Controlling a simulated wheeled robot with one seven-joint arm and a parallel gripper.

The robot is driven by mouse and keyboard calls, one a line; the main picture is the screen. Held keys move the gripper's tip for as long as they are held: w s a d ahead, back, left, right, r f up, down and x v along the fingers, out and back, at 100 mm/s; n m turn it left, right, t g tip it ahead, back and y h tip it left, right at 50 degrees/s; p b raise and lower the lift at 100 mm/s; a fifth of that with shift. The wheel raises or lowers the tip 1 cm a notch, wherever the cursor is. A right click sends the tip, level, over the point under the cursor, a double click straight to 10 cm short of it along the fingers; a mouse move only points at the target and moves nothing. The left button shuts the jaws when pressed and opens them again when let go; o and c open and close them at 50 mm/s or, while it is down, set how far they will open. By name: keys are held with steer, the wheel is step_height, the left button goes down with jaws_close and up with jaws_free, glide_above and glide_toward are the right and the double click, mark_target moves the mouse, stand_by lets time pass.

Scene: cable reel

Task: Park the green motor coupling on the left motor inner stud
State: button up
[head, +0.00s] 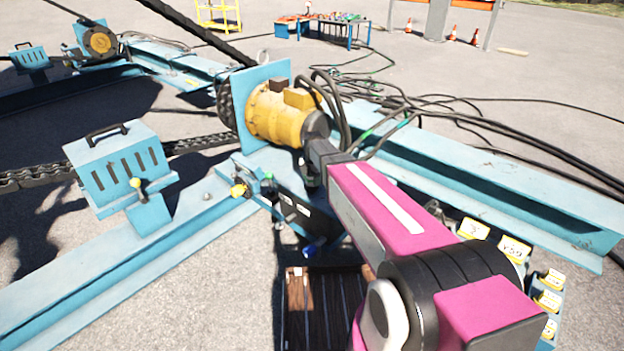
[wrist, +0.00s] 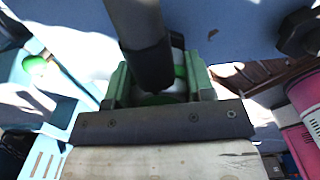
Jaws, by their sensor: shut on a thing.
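In the wrist view, my gripper (wrist: 160,88) has two green fingers closed around the green motor coupling (wrist: 180,72). The coupling shows as green and white bands, partly covered by a thick dark cylinder (wrist: 150,55) that runs to the top of the picture. In the head view, my magenta arm reaches to the yellow motor (head: 275,113). My gripper and the coupling are mostly hidden there behind the wrist and cannot be made out clearly. I cannot pick out the left motor inner stud for certain in either view.
A blue plate (head: 262,82) carries the motor. Black cables (head: 440,105) lie to the right along a blue beam (head: 490,185). Blue steel also lies close ahead in the wrist view (wrist: 230,25).

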steer(key=shift+f, duration=0.35)
steer(key=o, duration=1.1)
step_height(320, 180, up, 11)
steer(key=shift+f, duration=0.1)
